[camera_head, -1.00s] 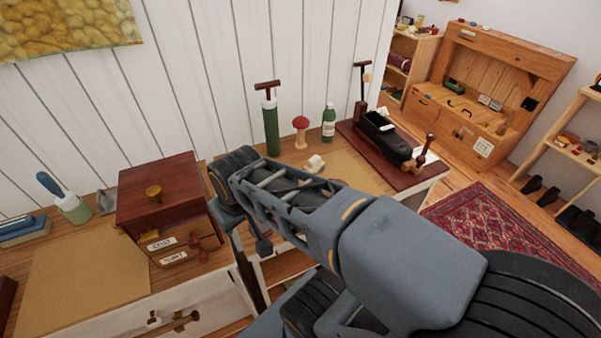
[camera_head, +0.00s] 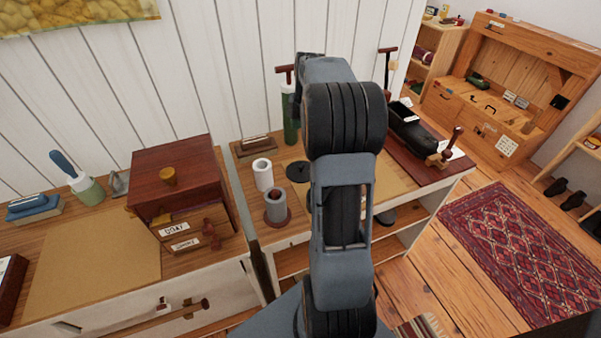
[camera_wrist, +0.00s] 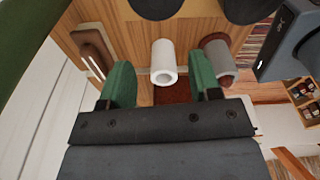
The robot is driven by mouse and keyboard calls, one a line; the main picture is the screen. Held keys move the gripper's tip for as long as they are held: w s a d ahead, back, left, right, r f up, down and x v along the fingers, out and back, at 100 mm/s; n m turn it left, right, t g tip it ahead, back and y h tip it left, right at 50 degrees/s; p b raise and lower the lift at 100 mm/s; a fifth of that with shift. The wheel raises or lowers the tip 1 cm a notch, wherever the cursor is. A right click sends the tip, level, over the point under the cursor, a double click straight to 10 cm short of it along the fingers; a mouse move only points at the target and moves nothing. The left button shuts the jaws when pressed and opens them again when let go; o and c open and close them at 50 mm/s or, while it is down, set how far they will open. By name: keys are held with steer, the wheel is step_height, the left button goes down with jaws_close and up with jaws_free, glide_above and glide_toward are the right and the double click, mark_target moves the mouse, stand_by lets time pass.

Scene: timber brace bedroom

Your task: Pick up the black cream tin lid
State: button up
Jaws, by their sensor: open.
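A flat black disc (camera_head: 298,171), which looks like the tin lid, lies on the wooden desk right of a white roll. In the wrist view a black disc (camera_wrist: 155,8) shows at the top edge, partly cut off. A second black round shape (camera_wrist: 245,8) is beside it; I cannot tell for sure which is the lid. My gripper (camera_wrist: 160,68) is open and empty, its green fingers apart, with the white roll (camera_wrist: 163,62) showing between them. In the head view my arm hides the gripper and part of the desk.
A grey cylinder on a reddish base (camera_head: 277,205) stands near the desk's front. A brown brush-like block (camera_head: 257,142) and a green bottle (camera_head: 290,118) are at the back. A wooden drawer box (camera_head: 178,180) stands left. A black plane-like tool (camera_head: 415,130) lies right.

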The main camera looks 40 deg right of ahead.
glide_above(301, 164)
steer(key=shift+n, duration=0.4)
step_height(301, 164, down, 8)
steer(key=shift+s+d+r, duration=0.15)
steer(key=shift+a+f, duration=0.2)
steer(key=shift+f, duration=3.1)
steer(key=c, duration=1)
steer(key=shift+r, duration=0.1)
